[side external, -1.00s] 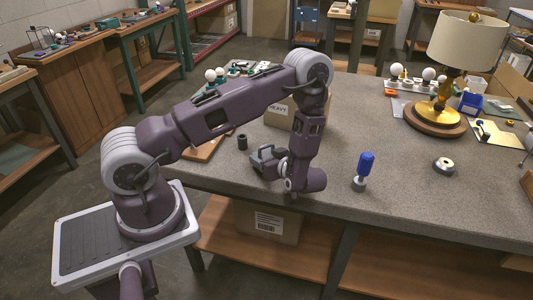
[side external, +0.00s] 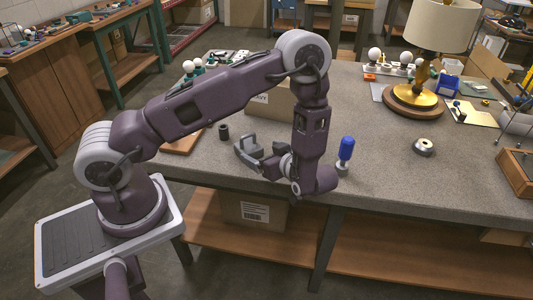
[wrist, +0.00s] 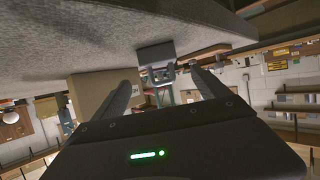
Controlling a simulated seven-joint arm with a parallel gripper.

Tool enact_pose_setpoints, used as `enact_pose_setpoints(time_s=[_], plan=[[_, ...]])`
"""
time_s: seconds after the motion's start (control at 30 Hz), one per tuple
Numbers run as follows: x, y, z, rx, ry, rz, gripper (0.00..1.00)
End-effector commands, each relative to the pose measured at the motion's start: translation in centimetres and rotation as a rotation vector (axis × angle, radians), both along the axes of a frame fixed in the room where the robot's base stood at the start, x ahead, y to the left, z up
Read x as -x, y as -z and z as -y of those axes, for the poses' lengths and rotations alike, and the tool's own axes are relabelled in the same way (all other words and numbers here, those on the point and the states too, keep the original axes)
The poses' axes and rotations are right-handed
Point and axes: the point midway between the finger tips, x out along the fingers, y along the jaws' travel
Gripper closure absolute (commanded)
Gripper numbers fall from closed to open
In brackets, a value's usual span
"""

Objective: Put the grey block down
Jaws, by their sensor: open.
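In the wrist view the picture is upside down, and the grey block (wrist: 157,55) shows against the bench surface beyond my fingertips. My gripper (wrist: 164,82) has its two fingers spread wide with a gap between them. The block sits past the tips and looks clear of both fingers. The underside of the block is hard to make out.
A cardboard box (side external: 270,102) stands behind the block. A blue-handled tool (side external: 346,150) stands close to the right of my arm. A metal ring (side external: 423,147) and a lamp (side external: 430,60) are farther right.

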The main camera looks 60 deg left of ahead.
Motion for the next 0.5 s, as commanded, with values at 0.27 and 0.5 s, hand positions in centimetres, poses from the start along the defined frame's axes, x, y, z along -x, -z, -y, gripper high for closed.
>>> enact_pose_setpoints(time_s=[0.27, 0.5], plan=[[-2.7, -2.0, 3.3, 0.104, 0.059, 0.072, 0.15], [-13.7, -16.7, 13.6, 0.668, 0.687, 0.351, 0.15]])
